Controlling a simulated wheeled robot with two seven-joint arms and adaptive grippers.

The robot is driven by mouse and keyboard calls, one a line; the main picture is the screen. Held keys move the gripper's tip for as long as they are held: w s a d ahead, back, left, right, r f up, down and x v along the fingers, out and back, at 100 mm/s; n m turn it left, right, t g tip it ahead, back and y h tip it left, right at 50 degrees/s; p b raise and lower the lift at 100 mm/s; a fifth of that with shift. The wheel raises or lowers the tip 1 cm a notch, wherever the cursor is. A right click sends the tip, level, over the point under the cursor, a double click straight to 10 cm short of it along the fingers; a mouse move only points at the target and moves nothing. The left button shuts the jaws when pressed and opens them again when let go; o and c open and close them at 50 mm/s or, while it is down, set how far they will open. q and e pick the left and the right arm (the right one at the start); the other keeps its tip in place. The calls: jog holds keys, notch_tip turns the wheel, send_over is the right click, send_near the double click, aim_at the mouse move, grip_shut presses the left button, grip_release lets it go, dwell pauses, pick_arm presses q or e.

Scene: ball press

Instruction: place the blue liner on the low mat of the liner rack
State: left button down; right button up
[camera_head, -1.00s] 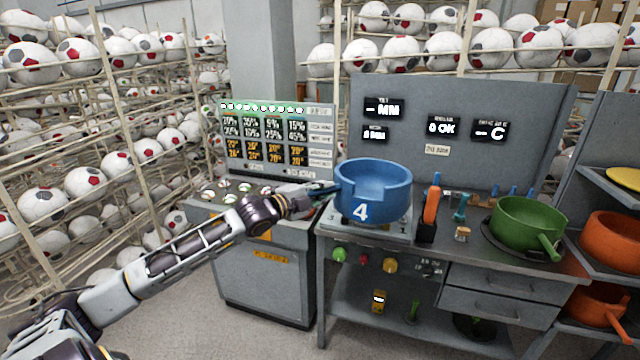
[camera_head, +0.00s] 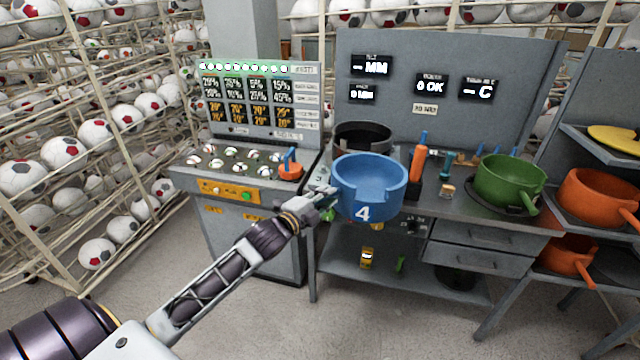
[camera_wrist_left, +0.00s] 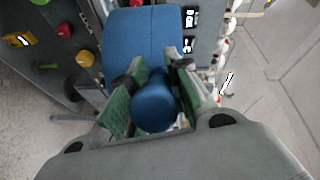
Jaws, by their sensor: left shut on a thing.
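The blue liner (camera_head: 362,188) is a round open pot with a notch in its rim and a white 4 on its side. My left gripper (camera_head: 326,200) is shut on its handle at the left and holds it upright in front of the workbench edge. In the left wrist view, the fingers (camera_wrist_left: 154,78) close around the blue handle, with the liner body (camera_wrist_left: 133,35) beyond. A grey rack (camera_head: 590,138) stands at the far right. It holds an orange liner (camera_head: 590,195) and a lower orange liner (camera_head: 565,258). I cannot make out its low mat. My right gripper is out of view.
A dark round pot (camera_head: 362,132) stands on the workbench behind the blue liner. A green pot (camera_head: 508,182) sits at the bench's right. A control console (camera_head: 230,185) stands at the left. Floor is open in front of the bench.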

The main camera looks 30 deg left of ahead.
pick_arm(q)
jog(key=s+d+f+n+y, duration=0.1)
jog(key=s+d+f+y, duration=0.1)
jog(key=s+d+f, duration=0.3)
jog(key=d+f, duration=0.3)
jog(key=f, duration=0.4)
jog(key=shift+s+d+f+n, duration=0.15)
jog(key=shift+d+n, duration=0.15)
jog(key=shift+d, duration=0.1)
dwell(0.4)
